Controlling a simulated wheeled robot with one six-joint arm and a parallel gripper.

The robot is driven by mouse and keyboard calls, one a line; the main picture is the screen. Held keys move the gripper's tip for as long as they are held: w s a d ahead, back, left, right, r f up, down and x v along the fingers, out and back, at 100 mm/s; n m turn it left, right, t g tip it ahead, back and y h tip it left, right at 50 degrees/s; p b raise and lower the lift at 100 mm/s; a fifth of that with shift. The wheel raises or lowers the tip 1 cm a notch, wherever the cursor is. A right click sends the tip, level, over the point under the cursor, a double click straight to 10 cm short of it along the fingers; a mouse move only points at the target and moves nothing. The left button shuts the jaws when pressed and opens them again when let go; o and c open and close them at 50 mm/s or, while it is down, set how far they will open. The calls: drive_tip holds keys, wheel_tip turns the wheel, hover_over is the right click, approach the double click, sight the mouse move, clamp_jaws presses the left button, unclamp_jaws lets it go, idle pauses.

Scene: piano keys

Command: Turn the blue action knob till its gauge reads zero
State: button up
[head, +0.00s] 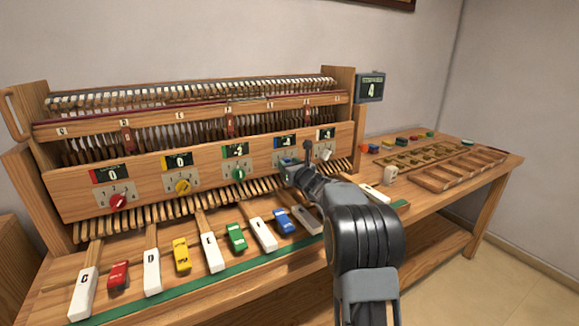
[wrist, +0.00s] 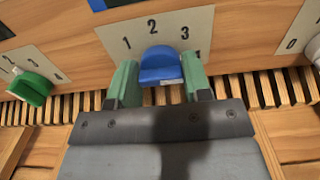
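The blue action knob (wrist: 161,66) sits on its numbered dial plate (wrist: 165,30) in the wrist view, between the two green-padded fingers of my gripper (wrist: 160,78). The fingers lie against its sides, with no clear gap showing. In the head view the knob is mostly hidden by my gripper (head: 298,172). Its gauge (head: 286,142), with a blue marker, is above it on the wooden panel. The gauge appears to show a 4, but its digit is small and any sign is unclear.
A red knob (head: 118,201), a yellow knob (head: 183,186) and a green knob (head: 239,174) are to the left, and a white knob (head: 325,154) is close on the right. Keys lie below. A separate display (head: 370,88) reads 4. Trays (head: 460,170) lie on the right bench.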

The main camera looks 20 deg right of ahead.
drive_tip(key=c, duration=0.4)
drive_tip(key=n+b, duration=1.1)
drive_tip(key=b, duration=0.2)
drive_tip(key=n+b, duration=0.6)
drive_tip(key=shift+a+f+n, duration=0.2)
drive_tip(key=shift+f+n, duration=0.1)
idle(0.4)
